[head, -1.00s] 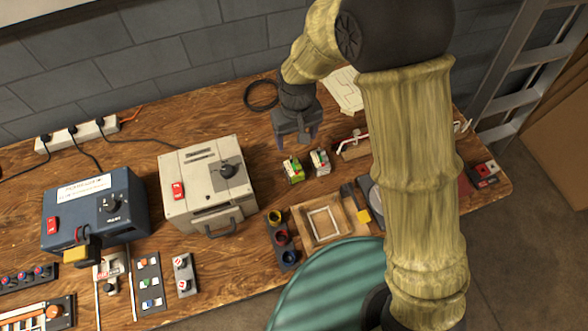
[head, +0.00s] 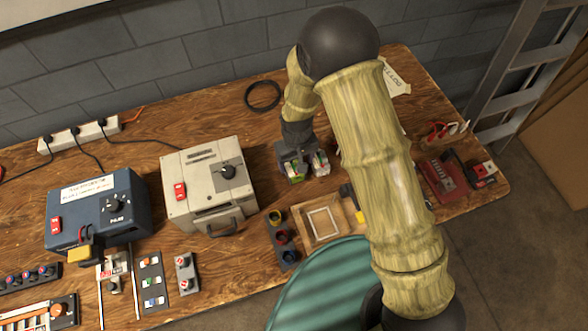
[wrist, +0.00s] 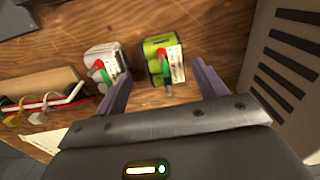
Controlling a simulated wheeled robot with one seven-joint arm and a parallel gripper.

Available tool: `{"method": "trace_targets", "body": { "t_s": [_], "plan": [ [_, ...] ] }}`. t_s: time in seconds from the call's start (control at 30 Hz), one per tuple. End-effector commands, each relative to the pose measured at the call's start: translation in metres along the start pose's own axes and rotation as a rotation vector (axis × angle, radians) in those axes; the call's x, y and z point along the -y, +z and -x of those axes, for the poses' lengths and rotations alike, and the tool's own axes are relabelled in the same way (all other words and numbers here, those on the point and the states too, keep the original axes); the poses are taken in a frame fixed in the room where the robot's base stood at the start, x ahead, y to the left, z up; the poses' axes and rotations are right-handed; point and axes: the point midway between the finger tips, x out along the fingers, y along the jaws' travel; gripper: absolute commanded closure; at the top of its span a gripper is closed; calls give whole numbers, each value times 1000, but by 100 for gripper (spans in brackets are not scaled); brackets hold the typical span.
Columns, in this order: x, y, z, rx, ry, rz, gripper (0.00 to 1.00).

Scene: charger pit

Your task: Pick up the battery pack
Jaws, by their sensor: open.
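Two small packs with red and green parts and labels stand on the wooden bench: a green one (wrist: 157,62) and a grey-white one (wrist: 100,62). I cannot tell which of them the task means. In the head view the green pack (head: 296,174) is partly covered by my gripper (head: 301,166), and the grey-white pack (head: 321,165) is just to its right. In the wrist view my gripper (wrist: 155,82) is open and empty. The green pack lies ahead of the fingertips, between their lines; the grey-white pack is beyond the left finger.
A beige box (head: 209,188) with a dial stands left of my gripper; its vented side (wrist: 295,55) is close to the right finger in the wrist view. A wooden tray (head: 305,238) lies in front. A black cable coil (head: 263,96) lies behind on open bench.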

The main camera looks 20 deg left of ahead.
Motion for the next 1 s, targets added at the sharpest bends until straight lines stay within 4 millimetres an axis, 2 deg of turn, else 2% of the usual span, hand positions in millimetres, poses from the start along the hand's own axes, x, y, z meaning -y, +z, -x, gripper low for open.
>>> {"method": "trace_targets", "body": {
  "t_s": [0.27, 0.63, 1.0],
  "plan": [
    [1, 0, -5, 2, 0, 0, 29],
    [6, -2, -47, 2, 0, 0, 29],
    [6, -2, -52, 0, 0, 0, 29]
  ]
}}
